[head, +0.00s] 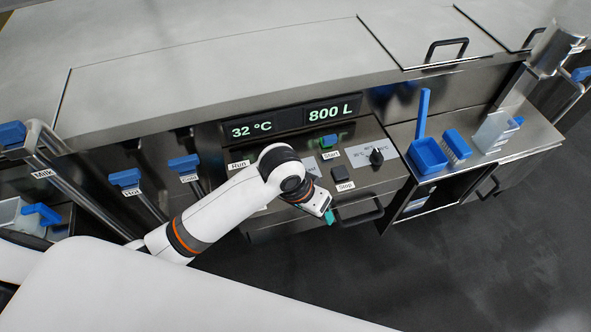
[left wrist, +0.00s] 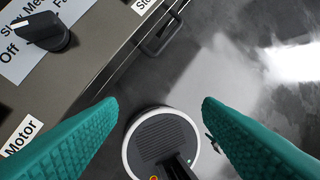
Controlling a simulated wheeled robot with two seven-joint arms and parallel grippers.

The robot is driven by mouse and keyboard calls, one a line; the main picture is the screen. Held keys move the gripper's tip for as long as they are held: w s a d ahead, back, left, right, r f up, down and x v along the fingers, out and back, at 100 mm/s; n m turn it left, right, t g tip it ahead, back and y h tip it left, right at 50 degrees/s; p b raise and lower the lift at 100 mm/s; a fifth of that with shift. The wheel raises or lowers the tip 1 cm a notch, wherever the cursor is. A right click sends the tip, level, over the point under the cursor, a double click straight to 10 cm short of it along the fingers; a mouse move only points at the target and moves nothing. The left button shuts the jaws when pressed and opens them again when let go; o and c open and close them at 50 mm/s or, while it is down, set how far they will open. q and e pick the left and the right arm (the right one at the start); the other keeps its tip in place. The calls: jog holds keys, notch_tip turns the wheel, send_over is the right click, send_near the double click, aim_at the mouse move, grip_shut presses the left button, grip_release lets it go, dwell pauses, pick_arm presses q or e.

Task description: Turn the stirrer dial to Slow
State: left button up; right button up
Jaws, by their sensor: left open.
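The stirrer dial (left wrist: 42,32), a black knob with a white mark at its left end, shows at the upper left of the left wrist view. Its pale plate (left wrist: 14,66) reads Off, with Slow, Med and Fast partly covered by the knob. The white mark lies on the left side; its exact setting is hard to tell. My left gripper (left wrist: 160,104) is open and empty, its teal fingers apart over the floor, to the right of the dial and not touching it. In the head view my left gripper (head: 328,216) is at the panel's front edge; my arm hides the dial there.
A second black dial (head: 376,156), with temperature marks, is to the right on the panel. The Start button (head: 329,141) and Stop button (head: 341,173) lie nearby. A black handle (head: 359,217) projects below the panel. A blue bin (head: 428,156) stands on the right shelf.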

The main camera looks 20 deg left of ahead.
pick_arm(q)
jog(key=w+a+r+n+g+y, duration=0.1)
jog(key=w+a+r+n+y, duration=0.1)
jog(key=w+a+r, duration=0.3)
jog(key=w+a+r+n+g+y, duration=0.1)
jog(key=w+a+n+y, duration=0.15)
jog(key=w, duration=0.45)
jog(key=shift+h, duration=0.45)
jog(key=f, duration=0.8)
jog(key=f+p, duration=0.1)
jog(key=f, duration=0.3)
jog(key=shift+w+a, duration=0.1)
jog(key=shift+a, duration=0.15)
jog(key=c, duration=1)
jog(key=shift+r+m+p, duration=0.2)
jog(key=shift+m+p, duration=0.9)
jog(key=shift+m, duration=0.45)
jog(key=shift+m+p, duration=0.45)
jog(key=shift+m, duration=0.75)
jog(key=shift+f+m+p, duration=0.1)
jog(key=shift+m+p, duration=0.25)
jog(key=shift+m, duration=0.85)
jog(key=shift+w, duration=0.1)
